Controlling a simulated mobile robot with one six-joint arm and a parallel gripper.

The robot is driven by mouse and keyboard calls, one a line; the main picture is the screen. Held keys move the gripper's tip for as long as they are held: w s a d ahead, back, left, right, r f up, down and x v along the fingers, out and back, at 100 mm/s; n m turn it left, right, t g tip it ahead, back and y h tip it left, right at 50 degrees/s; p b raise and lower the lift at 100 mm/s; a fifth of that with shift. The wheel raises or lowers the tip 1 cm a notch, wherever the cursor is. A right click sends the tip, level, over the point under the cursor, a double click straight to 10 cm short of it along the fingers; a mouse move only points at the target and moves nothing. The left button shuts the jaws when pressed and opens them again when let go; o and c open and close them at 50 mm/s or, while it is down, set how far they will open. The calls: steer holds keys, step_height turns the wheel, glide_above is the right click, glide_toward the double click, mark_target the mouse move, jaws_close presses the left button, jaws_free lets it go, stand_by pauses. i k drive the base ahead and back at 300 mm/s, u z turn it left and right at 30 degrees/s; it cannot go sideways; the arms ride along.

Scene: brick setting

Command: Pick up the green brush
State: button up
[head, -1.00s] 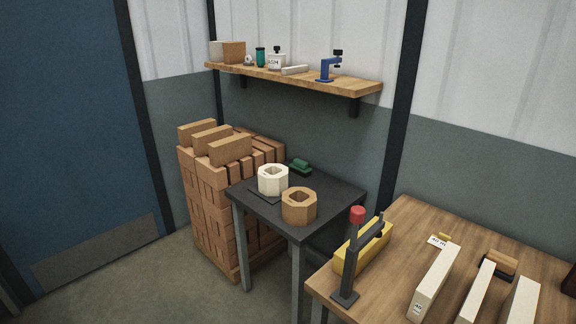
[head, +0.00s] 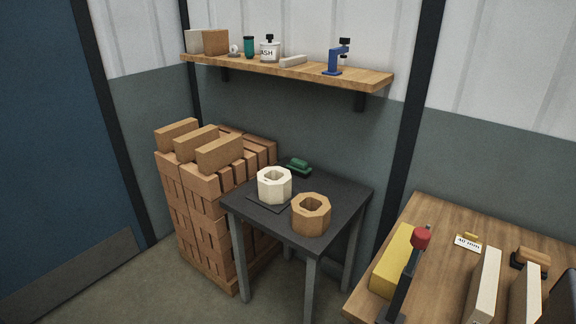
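The green brush (head: 299,166) lies at the back of the small dark table (head: 338,196), near the wall and behind two octagonal ring blocks. It is small in the view, and its lower part looks darker green. My gripper is not in view.
A white octagonal block (head: 274,184) and a tan one (head: 311,213) stand in front of the brush. A brick stack (head: 204,205) rises left of the table. A shelf (head: 352,79) hangs above. A wooden bench (head: 443,246) with a yellow block (head: 392,262) fills the lower right.

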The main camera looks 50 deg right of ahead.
mark_target(297, 167)
steer(key=z, duration=0.25)
steer(key=i, duration=1.35)
steer(key=z, duration=0.3)
